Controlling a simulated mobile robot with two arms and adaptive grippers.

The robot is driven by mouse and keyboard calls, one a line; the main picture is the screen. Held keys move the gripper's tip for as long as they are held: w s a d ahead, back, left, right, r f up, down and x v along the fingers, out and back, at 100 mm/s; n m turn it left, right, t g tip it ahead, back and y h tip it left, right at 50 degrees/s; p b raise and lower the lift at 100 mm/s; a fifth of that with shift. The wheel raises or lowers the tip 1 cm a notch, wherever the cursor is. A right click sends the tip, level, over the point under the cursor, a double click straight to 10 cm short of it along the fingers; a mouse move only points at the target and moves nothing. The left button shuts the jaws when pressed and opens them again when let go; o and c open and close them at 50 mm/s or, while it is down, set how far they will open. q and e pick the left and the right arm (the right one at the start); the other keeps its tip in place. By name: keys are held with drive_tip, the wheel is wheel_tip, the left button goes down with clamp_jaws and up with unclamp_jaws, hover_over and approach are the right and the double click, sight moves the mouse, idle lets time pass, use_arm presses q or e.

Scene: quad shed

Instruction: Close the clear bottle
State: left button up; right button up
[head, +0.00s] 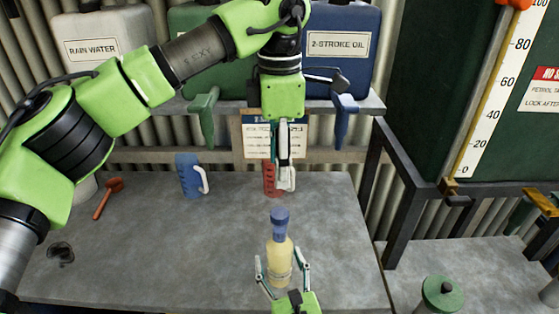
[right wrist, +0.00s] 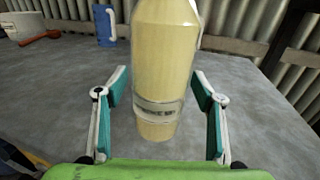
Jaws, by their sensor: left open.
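The clear bottle (head: 280,258), filled with pale yellow liquid, stands upright on the grey bench. A blue cap-like top (head: 280,221) sits at its neck; I cannot tell how firmly it is seated. My right gripper (head: 281,268) is open at the bench's front side, its fingers either side of the bottle. In the right wrist view the bottle (right wrist: 166,75) stands between the fingers with gaps on both sides; its top is out of frame. My left gripper (head: 286,184) points down, open and empty, above and behind the bottle, partly covering a red jug (head: 270,180).
The bench (head: 150,262) also holds a blue jug (head: 190,177), a red brush-like tool (head: 107,197) and a dark scrap (head: 61,252). A shelf (head: 365,104) with labelled tanks and hanging spouts is behind. A green-lidded container (head: 442,294) stands at lower right.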

drive_tip(key=v, duration=1.2)
